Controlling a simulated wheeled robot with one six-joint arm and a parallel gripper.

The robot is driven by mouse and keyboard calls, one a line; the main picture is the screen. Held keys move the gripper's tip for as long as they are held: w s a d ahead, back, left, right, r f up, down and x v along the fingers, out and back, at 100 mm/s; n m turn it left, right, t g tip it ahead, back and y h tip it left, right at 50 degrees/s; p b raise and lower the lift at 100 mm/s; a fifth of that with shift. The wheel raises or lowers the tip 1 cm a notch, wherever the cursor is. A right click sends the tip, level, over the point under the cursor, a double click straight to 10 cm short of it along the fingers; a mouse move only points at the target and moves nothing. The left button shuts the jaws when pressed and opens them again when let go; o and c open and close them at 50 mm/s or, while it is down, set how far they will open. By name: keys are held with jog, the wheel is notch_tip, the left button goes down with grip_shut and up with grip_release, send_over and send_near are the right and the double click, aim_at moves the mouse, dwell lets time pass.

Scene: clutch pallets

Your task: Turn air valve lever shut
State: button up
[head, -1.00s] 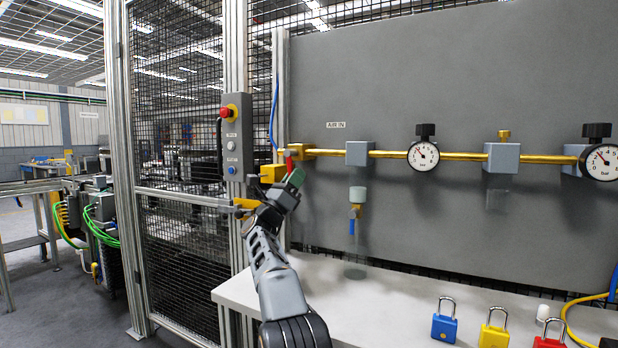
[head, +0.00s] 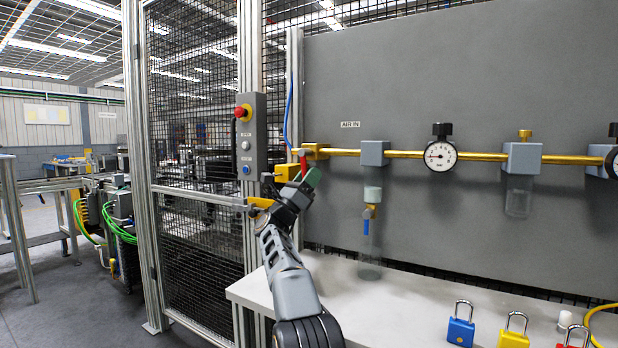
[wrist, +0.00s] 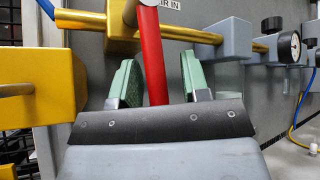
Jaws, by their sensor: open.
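The red valve lever (head: 304,167) sits at the yellow valve body (head: 316,151) on the left end of the brass pipe, below the AIR IN label. In the head view it points down, across the line of the pipe, partly hidden by my gripper (head: 304,180). In the wrist view the lever (wrist: 153,60) stands between the two green finger pads of my gripper (wrist: 157,80). Gaps show on both sides of the lever, so the fingers are open around it and not clamped. The yellow valve body (wrist: 122,25) is just beyond the fingertips.
A yellow block (wrist: 40,70) is close left of my gripper. The control box (head: 246,137) with a red button is on the post to the left. A pressure gauge (head: 440,156) is on the pipe. A white bench (head: 400,310) with padlocks (head: 460,331) lies below.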

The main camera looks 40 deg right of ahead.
jog(key=b+v, duration=0.3)
jog(key=v, duration=1.1)
